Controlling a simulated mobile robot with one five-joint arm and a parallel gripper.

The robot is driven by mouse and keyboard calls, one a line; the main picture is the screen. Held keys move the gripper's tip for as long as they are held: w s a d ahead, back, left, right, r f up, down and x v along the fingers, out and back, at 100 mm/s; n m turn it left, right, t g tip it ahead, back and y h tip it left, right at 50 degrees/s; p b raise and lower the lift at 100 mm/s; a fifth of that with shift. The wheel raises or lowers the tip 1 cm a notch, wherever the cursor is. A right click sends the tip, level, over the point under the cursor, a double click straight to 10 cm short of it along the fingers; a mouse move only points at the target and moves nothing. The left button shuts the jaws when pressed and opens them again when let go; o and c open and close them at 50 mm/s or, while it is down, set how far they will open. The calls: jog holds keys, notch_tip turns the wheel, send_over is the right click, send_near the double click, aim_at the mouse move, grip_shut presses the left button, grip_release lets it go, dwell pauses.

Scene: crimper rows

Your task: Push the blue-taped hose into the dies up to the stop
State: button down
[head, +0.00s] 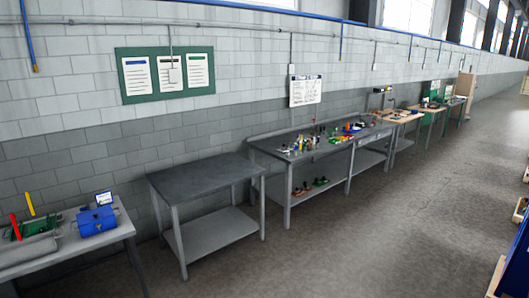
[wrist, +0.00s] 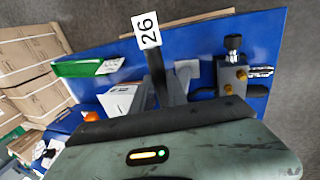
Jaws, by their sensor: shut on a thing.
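A grey-green housing (wrist: 180,150) with a black edge and a small lit indicator fills the bottom of the wrist view; I cannot tell for sure what it is. Behind it stand a dark post (wrist: 156,78) with a white label 26 (wrist: 147,32) and a dark block (wrist: 235,76) with a black knob and brass fittings. I cannot make out the blue-taped hose or the dies in either view. The fingers of my gripper do not show in either view.
In the wrist view a blue surface (wrist: 205,38) holds a green tray (wrist: 82,67) and a white box (wrist: 122,99). Cardboard boxes (wrist: 30,55) are at left. In the head view an empty grey table (head: 205,178) stands beside a cluttered bench (head: 262,146); the floor (head: 400,220) is clear.

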jog(key=shift+w+d, duration=0.15)
jog(key=shift+d, duration=0.05)
jog(key=shift+w+d, duration=0.2)
jog(key=shift+d, duration=0.05)
jog(key=c, duration=1.2)
grip_release()
jog(key=shift+c, duration=0.2)
jog(key=shift+o, duration=0.4)
jog(key=shift+a, duration=0.1)
jog(key=o, duration=1.1)
jog(key=shift+o, duration=0.2)
jog(key=shift+r, duration=0.1)
jog(key=p+v, duration=0.6)
jog(key=shift+r+p, duration=0.3)
jog(key=shift+r, duration=0.1)
